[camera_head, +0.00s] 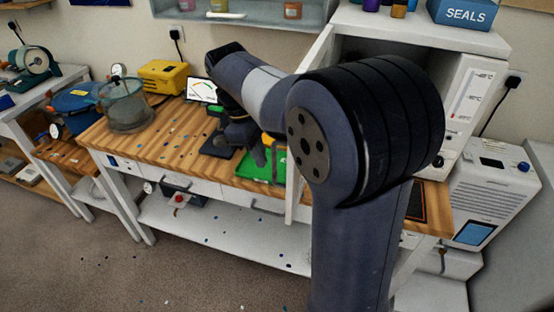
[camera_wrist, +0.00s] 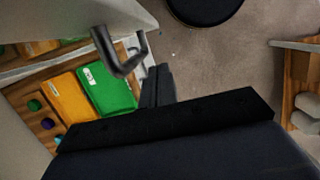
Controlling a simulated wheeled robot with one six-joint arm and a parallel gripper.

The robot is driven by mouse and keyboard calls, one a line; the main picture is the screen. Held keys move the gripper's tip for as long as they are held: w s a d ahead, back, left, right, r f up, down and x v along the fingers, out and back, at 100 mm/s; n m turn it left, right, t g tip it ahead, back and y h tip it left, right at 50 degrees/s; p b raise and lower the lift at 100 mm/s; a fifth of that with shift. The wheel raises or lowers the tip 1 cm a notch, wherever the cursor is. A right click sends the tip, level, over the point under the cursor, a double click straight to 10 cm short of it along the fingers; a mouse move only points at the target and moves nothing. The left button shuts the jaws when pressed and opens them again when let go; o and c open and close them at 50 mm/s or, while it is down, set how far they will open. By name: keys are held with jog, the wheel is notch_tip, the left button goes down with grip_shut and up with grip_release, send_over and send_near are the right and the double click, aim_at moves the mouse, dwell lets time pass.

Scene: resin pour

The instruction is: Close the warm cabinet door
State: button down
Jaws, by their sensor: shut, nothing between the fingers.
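The white warm cabinet (camera_head: 470,45) stands on the right end of the wooden bench, with its dark inside partly showing. Its door (camera_head: 295,185) stands open, seen nearly edge-on and jutting toward the bench front; my arm covers much of the opening. In the wrist view a dark bar handle (camera_wrist: 122,62) sticks out from a pale panel (camera_wrist: 135,14) that looks like the door. My gripper (camera_head: 262,155) is shut and empty, left of the door and low over the bench. In the wrist view its fingers (camera_wrist: 158,85) are close to the handle; contact cannot be told.
A green tray (camera_head: 250,172) lies on the bench by the door. A glass-like pot (camera_head: 125,105), a yellow case (camera_head: 163,77) and a gauge display (camera_head: 201,90) stand to the left. A white unit (camera_head: 495,195) is right of the bench. The floor in front is open.

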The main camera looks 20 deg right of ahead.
jog(key=shift+s+d+f+p, duration=0.25)
jog(key=shift+s+d, duration=0.4)
jog(key=shift+d, duration=0.2)
jog(key=shift+s+d+f+p, duration=0.1)
jog(key=shift+s+d+p, duration=0.1)
jog(key=shift+s+d, duration=0.55)
jog(key=shift+d, duration=0.1)
